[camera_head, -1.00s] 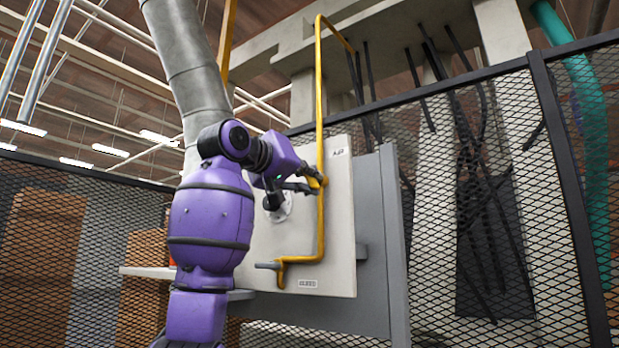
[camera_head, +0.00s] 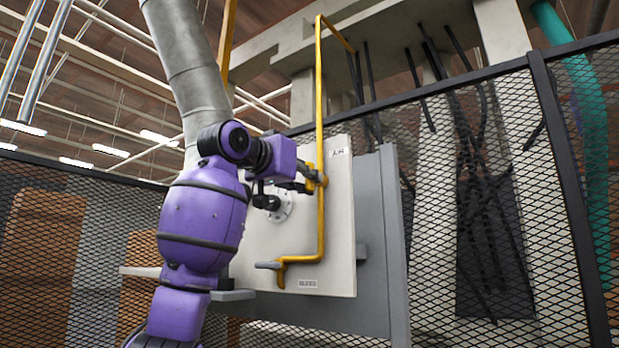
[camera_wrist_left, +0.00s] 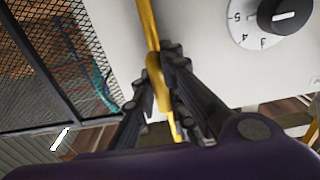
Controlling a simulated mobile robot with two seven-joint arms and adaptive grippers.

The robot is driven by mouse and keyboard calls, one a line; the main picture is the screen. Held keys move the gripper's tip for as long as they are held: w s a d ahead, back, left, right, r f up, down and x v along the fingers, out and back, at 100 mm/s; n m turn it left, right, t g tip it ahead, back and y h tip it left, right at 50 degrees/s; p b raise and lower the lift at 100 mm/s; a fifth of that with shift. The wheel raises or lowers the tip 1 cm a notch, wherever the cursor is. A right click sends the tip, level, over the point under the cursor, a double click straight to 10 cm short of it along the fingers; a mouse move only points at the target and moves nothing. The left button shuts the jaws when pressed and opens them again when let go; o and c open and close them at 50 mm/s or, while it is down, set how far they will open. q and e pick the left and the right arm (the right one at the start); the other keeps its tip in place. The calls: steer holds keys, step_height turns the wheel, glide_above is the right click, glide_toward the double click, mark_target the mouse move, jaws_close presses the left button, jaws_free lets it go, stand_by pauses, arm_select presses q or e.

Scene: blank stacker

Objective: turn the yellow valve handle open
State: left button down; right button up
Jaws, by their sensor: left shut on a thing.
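The yellow valve handle (camera_wrist_left: 155,78) is between the fingers of my left gripper (camera_wrist_left: 160,90) in the left wrist view. The fingers are shut on it from both sides and hide part of it. A thin yellow pipe (camera_wrist_left: 147,18) runs up from there. In the head view my left gripper (camera_head: 315,180) is at the upper part of the vertical yellow pipe (camera_head: 320,120), in front of a pale panel (camera_head: 340,225). Only a small bit of the handle shows there, beside the fingers. My right gripper is not in view.
A round dial with a black knob (camera_wrist_left: 285,14) sits on the panel close to the gripper. The pipe bends at the bottom to a grey-ended fitting (camera_head: 268,265). A grey cabinet (camera_head: 378,230) stands behind the panel. Black mesh fencing (camera_head: 470,200) closes the right side.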

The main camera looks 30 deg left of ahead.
arm_select(q)
steer(key=c, duration=1.8)
jaws_free()
steer(key=s, duration=1.2)
steer(key=shift+a, duration=0.45)
